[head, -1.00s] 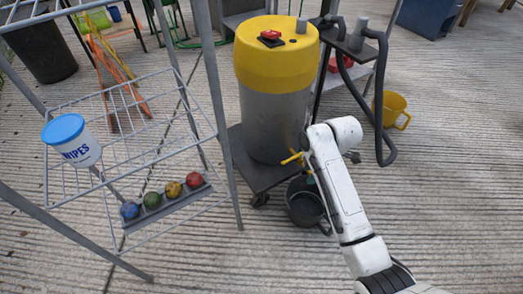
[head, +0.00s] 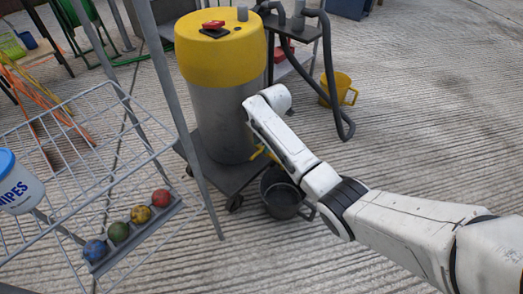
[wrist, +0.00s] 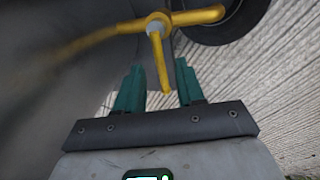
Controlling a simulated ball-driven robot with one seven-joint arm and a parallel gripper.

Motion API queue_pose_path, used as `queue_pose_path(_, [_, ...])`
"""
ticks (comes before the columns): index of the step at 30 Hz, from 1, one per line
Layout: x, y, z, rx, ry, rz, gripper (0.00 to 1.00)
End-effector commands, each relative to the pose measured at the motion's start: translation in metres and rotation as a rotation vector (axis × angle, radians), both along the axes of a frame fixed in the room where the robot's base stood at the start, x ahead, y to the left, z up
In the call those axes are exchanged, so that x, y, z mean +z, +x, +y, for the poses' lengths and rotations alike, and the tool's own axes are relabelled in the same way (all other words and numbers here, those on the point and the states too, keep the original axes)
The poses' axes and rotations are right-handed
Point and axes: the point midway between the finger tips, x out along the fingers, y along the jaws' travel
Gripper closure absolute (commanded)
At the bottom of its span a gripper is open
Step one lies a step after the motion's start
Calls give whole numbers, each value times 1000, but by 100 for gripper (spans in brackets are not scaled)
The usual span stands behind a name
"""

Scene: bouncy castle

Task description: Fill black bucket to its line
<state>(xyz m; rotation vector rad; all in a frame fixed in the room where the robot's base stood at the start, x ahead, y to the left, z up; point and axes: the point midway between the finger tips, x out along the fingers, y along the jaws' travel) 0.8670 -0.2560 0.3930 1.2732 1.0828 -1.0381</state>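The black bucket (head: 281,207) stands on the ground beside the wheeled base of a grey tank (head: 223,125) with a yellow top. I cannot make out its line or any liquid inside. Its dark rim also shows at the top right of the wrist view (wrist: 213,40). A yellow tap (wrist: 158,20) sticks out of the tank near the bucket; a bit of it shows in the head view (head: 258,152). My gripper (wrist: 157,76) is open, its two teal fingers apart. One yellow tap arm points down between the fingertips, with gaps on both sides. My arm hides the gripper in the head view.
A wire rack (head: 105,165) at left holds a wipes tub (head: 18,188) and several coloured balls in a grey tray (head: 150,228). A yellow bucket (head: 338,88) and a black hose (head: 329,75) are behind right. Ribbed ground at right is clear.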

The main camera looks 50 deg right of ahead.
Motion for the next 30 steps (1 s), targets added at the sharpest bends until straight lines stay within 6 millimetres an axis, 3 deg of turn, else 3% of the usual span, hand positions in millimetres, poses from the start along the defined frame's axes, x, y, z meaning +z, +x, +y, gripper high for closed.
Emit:
queue_pose_path(5, [-16, 3, 0, 0, -1, 0, 62])
queue_pose_path(15, [-18, 4, 0, 0, -1, -1, 62])
queue_pose_path(27, [-18, 4, 0, 0, -1, 0, 99])
queue_pose_path(30, [-18, 4, 0, 0, -1, 0, 100])
